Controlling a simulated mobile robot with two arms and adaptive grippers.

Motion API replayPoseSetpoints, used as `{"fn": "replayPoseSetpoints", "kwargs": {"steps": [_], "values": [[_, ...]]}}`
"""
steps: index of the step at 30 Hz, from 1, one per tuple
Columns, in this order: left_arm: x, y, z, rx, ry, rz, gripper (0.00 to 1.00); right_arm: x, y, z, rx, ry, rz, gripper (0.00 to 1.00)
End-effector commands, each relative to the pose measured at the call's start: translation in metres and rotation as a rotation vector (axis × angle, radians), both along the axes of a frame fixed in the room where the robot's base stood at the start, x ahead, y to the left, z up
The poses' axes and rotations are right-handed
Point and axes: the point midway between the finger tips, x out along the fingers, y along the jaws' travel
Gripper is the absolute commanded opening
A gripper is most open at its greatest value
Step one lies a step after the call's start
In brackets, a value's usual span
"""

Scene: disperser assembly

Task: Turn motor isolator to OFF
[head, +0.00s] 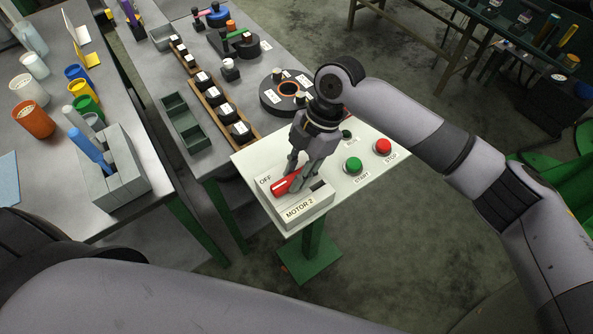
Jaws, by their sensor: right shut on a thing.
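The motor isolator (300,207) is a pale box marked MOTOR 2 at the front of a white control panel (250,160). Its red handle (284,185) lies on the box top, with the OFF label just to its left. My right gripper (294,182) comes down from above and is shut on the red handle. Its fingers hide part of the handle and any label on the other side. My left gripper is not in view; only my left arm crosses the bottom.
The panel also carries a green START button (353,165) and a red STOP button (382,146). It stands on a green post (313,240). Benches with bins, cups and parts are at the left and behind. Floor right of the post is clear.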

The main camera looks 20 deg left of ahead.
Motion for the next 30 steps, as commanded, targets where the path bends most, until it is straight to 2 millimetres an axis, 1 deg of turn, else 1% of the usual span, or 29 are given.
{"fn": "replayPoseSetpoints", "kwargs": {"steps": [6,7,16,25,28,30], "values": [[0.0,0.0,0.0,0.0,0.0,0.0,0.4,0.001,0.001,0.001,0.003,-0.005,0.004,0.0],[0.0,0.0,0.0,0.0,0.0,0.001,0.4,0.001,0.001,0.001,0.004,-0.005,0.004,0.22],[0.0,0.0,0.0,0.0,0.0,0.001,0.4,0.0,0.0,0.001,0.002,-0.003,0.002,0.42],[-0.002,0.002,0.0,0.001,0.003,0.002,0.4,0.001,0.0,0.002,0.001,-0.002,0.001,0.42],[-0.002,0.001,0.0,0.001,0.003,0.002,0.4,0.003,-0.002,0.009,0.002,-0.004,0.001,0.42],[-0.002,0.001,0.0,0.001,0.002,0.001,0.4,0.007,-0.004,0.019,0.003,-0.003,0.0,0.42]]}}
